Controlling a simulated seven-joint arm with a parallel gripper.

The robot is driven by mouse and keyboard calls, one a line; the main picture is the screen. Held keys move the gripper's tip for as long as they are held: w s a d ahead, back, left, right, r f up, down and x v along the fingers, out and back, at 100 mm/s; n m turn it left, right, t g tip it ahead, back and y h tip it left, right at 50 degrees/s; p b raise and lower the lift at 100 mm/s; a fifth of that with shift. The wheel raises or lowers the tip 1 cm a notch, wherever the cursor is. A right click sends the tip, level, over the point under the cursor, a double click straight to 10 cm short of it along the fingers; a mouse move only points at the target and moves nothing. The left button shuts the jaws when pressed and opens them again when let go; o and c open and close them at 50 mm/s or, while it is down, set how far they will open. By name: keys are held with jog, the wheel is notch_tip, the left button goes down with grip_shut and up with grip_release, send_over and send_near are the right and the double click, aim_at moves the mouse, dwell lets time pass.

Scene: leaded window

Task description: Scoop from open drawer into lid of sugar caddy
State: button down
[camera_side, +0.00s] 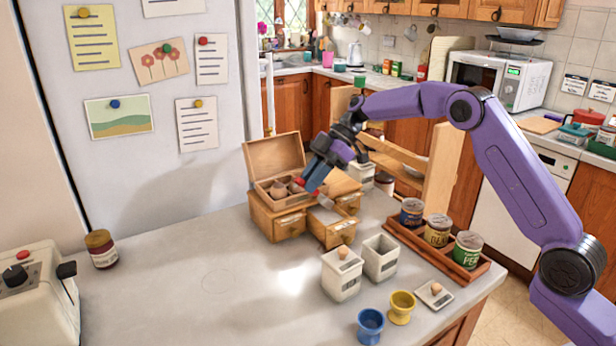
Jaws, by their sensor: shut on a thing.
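My gripper (312,190) points down over the small wooden drawer chest (263,217), its red-tipped fingers near the open drawer (332,234) at the front. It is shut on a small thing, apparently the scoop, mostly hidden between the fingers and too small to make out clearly. The drawer's inside is partly hidden by the gripper. One white caddy (380,262) stands open, without a lid. A second white caddy (341,280) beside it has a wooden knob on top. A flat white lid (435,296) with a wooden knob lies on the counter at the right.
The chest's hinged top (274,160) stands open behind the gripper. A wooden tray (452,266) of several cans lies at the right. A blue cup (370,325) and a yellow cup (401,308) stand in front. A jar (101,250) stands at left; the counter's middle-left is clear.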

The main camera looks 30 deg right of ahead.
aim_at(300, 183)
jog(key=shift+d+f+y, duration=0.5)
jog(key=shift+f+y, duration=0.05)
jog(key=shift+y, duration=0.25)
jog(key=shift+f, duration=2.3)
jog(key=shift+d, duration=0.95)
jog(key=shift+a+r+h, duration=0.4)
jog(key=shift+r+h, duration=0.05)
jog(key=shift+r, duration=0.2)
jog(key=shift+a+r+h, duration=0.4)
jog(key=shift+r+h, duration=0.05)
jog(key=shift+r, duration=0.15)
jog(key=shift+a+r+h, duration=0.85)
jog(key=shift+a+h, duration=0.05)
jog(key=shift+h, duration=0.2)
jog(key=shift+a+r+h, duration=0.35)
jog(key=shift+a+h, duration=0.3)
jog(key=shift+h, duration=0.5)
jog(key=shift+a+r+h, duration=0.3)
jog(key=shift+a+h, duration=0.3)
jog(key=shift+h, duration=0.55)
